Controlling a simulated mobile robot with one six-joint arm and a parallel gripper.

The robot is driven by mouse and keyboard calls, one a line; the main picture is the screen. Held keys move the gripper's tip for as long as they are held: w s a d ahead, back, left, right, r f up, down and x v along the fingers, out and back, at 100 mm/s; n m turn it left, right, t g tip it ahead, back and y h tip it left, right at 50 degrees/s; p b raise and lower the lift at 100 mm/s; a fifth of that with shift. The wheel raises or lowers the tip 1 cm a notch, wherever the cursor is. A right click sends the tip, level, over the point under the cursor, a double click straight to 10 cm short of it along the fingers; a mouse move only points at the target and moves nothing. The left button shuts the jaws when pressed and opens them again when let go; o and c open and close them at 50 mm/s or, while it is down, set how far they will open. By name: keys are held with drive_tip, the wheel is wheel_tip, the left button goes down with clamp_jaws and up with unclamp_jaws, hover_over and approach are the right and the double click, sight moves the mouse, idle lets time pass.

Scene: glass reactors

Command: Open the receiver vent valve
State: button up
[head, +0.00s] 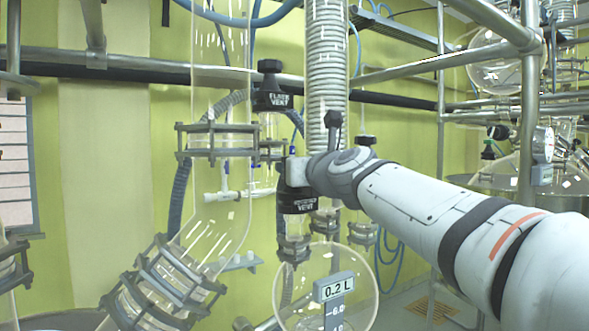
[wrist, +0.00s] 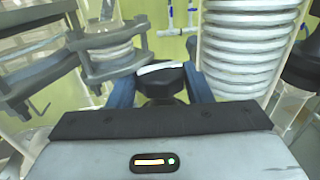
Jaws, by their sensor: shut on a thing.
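The receiver vent valve (head: 297,203) is a black valve with a white label, above the round glass receiver (head: 345,268) with its 0.2 L tag. My gripper (head: 294,172) is at the top of this valve in the head view. In the wrist view my gripper (wrist: 162,88) has its two blue-grey fingers on either side of the black valve knob (wrist: 160,80), shut on it. A white mark shows on top of the knob. The fingertips are partly hidden behind the knob and my gripper body. I cannot tell how far the knob is turned.
The flask vent valve (head: 271,90) stands up and to the left, on the other glass line. A ribbed white condenser column (head: 326,70) rises just behind my wrist, also close on the right in the wrist view (wrist: 250,45). Clamped flanges (wrist: 110,50) stand close on the left.

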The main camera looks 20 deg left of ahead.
drive_tip(key=shift+f, duration=0.3)
drive_tip(key=shift+d+f+n+g+y+b, duration=0.2)
drive_tip(key=shift+n+g+y+b, duration=0.25)
drive_tip(key=shift+b, duration=0.5)
drive_tip(key=shift+w+d+r+n+g+y+b, duration=0.1)
drive_tip(key=shift+w+d+n+g+y+b, duration=0.05)
drive_tip(key=shift+n+g+y+b, duration=0.85)
drive_tip(key=n+g+y+p, duration=0.1)
drive_tip(key=g, duration=0.1)
drive_tip(key=n+g+y+p, duration=0.1)
drive_tip(key=g, duration=0.1)
drive_tip(key=shift+w+d+r+n, duration=0.1)
drive_tip(key=shift+w+r+n, duration=0.1)
drive_tip(key=shift+r+n, duration=0.15)
drive_tip(key=n+g+y+p, duration=0.1)
drive_tip(key=n+g+p, duration=0.1)
drive_tip(key=g, duration=0.1)
drive_tip(key=shift+f+p, duration=0.1)
drive_tip(key=shift+p, duration=0.2)
drive_tip(key=shift+g, duration=0.45)
